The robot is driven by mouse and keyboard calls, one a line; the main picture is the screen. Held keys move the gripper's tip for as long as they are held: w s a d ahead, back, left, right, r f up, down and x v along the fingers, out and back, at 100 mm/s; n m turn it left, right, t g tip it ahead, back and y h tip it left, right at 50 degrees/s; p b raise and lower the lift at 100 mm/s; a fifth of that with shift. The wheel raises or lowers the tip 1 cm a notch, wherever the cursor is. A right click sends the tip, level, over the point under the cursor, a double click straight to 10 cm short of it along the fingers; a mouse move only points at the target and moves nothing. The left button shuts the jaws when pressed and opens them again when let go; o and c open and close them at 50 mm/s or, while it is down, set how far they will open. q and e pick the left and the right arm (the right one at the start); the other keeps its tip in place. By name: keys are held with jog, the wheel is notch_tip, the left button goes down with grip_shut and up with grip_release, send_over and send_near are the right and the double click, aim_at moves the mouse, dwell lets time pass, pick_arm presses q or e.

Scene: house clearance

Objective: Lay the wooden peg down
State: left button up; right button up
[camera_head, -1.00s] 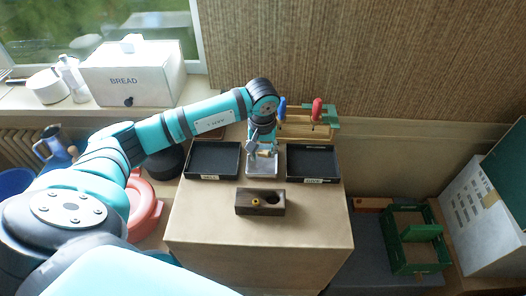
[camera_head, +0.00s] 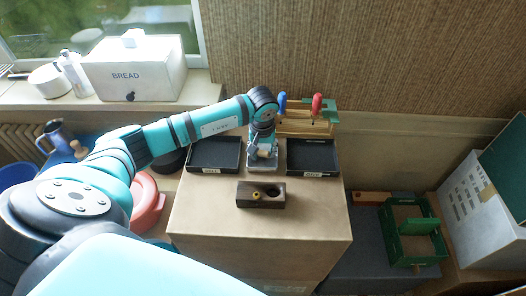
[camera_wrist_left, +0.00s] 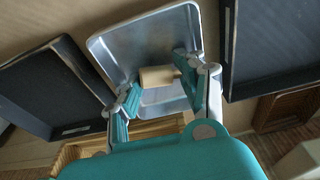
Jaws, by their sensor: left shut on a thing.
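The wooden peg (camera_wrist_left: 158,76) is a short pale cylinder, lying crosswise between the fingers of my left gripper (camera_wrist_left: 156,90) in the left wrist view. The gripper is shut on it. Behind the peg is a shiny metal tray (camera_wrist_left: 112,42); I cannot tell whether the peg touches it. In the head view my left gripper (camera_head: 262,150) is over the metal tray (camera_head: 258,168), hiding most of it, and the peg (camera_head: 264,153) shows as a small pale patch. My right gripper is not in view.
Black trays stand left (camera_head: 214,168) and right (camera_head: 312,173) of the metal tray. A dark block (camera_head: 274,203) with a hole and a small yellow piece (camera_head: 257,195) is in front. A wooden rack (camera_head: 300,130) with red and blue handles stands behind.

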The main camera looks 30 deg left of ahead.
pick_arm(q)
jog(key=shift+s+d+f, duration=0.15)
jog(key=shift+s+f, duration=0.1)
jog(key=shift+f, duration=0.4)
jog(key=shift+s, duration=0.1)
jog(key=o, duration=0.8)
jog(key=shift+d+f, duration=0.1)
jog(key=shift+w+r+p, duration=0.2)
jog(key=shift+r+p, duration=0.35)
jog(key=shift+r, duration=0.05)
jog(key=shift+w+r, duration=0.1)
jog(key=shift+r, duration=0.3)
jog(key=shift+s+d+r+b, duration=0.1)
jog(key=shift+s+r+b, duration=0.35)
jog(key=shift+r, duration=1.5)
jog(key=shift+d+r+b, duration=0.1)
jog(key=shift+r+b, duration=0.7)
jog(key=shift+r, duration=1.1)
jog(key=shift+s+d+r+b, duration=0.1)
jog(key=shift+s+r+b, duration=0.35)
jog(key=shift+r, duration=1.5)
